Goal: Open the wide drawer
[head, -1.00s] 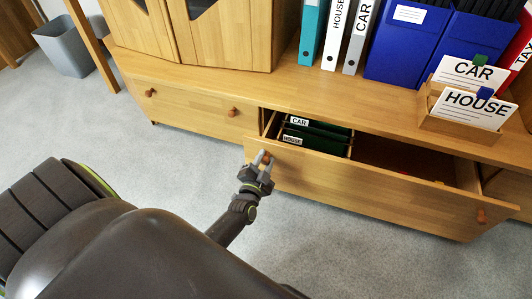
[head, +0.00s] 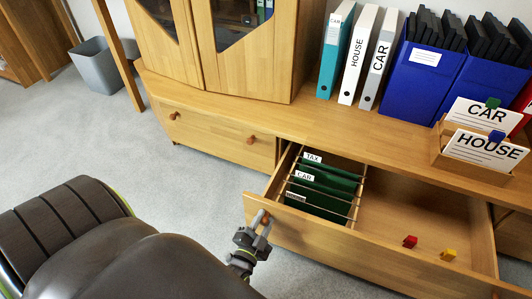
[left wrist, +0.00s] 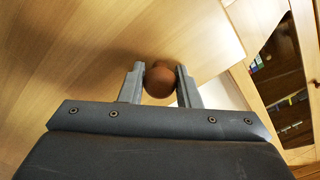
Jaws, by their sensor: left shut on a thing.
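The wide drawer (head: 345,245) stands pulled out from the low wooden cabinet, with its inside in view. Green hanging folders (head: 322,188) labelled TAX, CAR and one unreadable label hang at its left. A red block (head: 410,241) and a yellow block (head: 448,254) lie on its floor at the right. My left gripper (head: 259,224) is at the drawer's left knob (head: 265,217). In the left wrist view the round brown knob (left wrist: 159,82) sits between the two fingers of the left gripper (left wrist: 160,84), which is shut on it. My right gripper is not in view.
A narrower shut drawer (head: 215,137) is to the left. On the cabinet top stand binders (head: 358,55), blue file boxes (head: 425,85) and a card holder (head: 476,155) with CAR and HOUSE cards. A grey bin (head: 98,70) stands on the floor at the back left.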

